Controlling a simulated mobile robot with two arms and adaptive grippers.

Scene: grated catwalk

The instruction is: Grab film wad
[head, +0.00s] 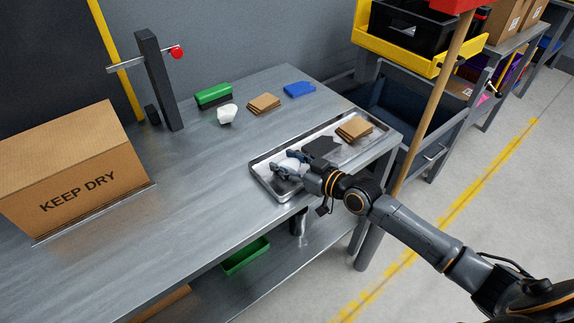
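A pale, crumpled wad that looks like film (291,164) lies at the left end of a shallow metal tray (262,186) on the workbench. My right gripper (279,164) reaches in from the right, low over that end of the tray. Its dark fingers are spread on either side of the wad and partly hide it. I cannot tell whether they press on it. Another white, crumpled-looking piece (227,114) lies on the bench outside the tray. My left gripper is not in view.
The tray also holds a dark flat piece (321,147) and brown cardboard pieces (354,128). Behind it are a green block (213,95), more cardboard (264,103) and a blue piece (299,89). A KEEP DRY box (75,190) and a post (158,80) stand left. The bench's middle is clear.

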